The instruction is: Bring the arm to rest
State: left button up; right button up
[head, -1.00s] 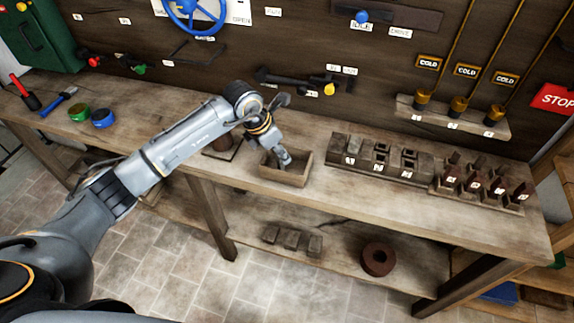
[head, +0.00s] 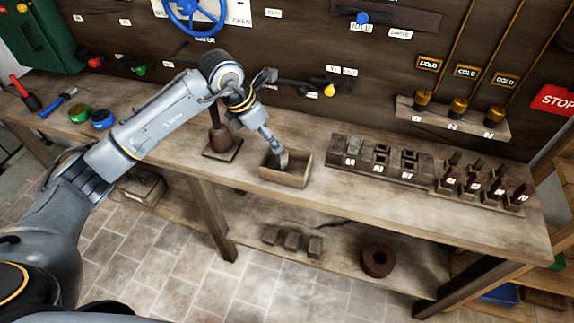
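My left arm reaches in from the left over the wooden workbench (head: 330,200). My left gripper (head: 281,158) points down at the small open wooden box (head: 285,179), with its tip at or just above the box opening. The fingers are small and seen edge-on, so I cannot tell whether they are open or shut, or whether they hold anything. My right gripper is not in view.
A brown knobbed piece on a square plate (head: 221,143) stands just left of the box. Slotted blocks (head: 380,160) and a row of pegs (head: 480,185) are to the right. A lever with a yellow knob (head: 328,90) juts from the wall behind.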

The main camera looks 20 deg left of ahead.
pick_arm(q)
jog(key=v, duration=0.3)
jog(key=shift+s+r, duration=0.1)
jog(key=shift+r, duration=0.15)
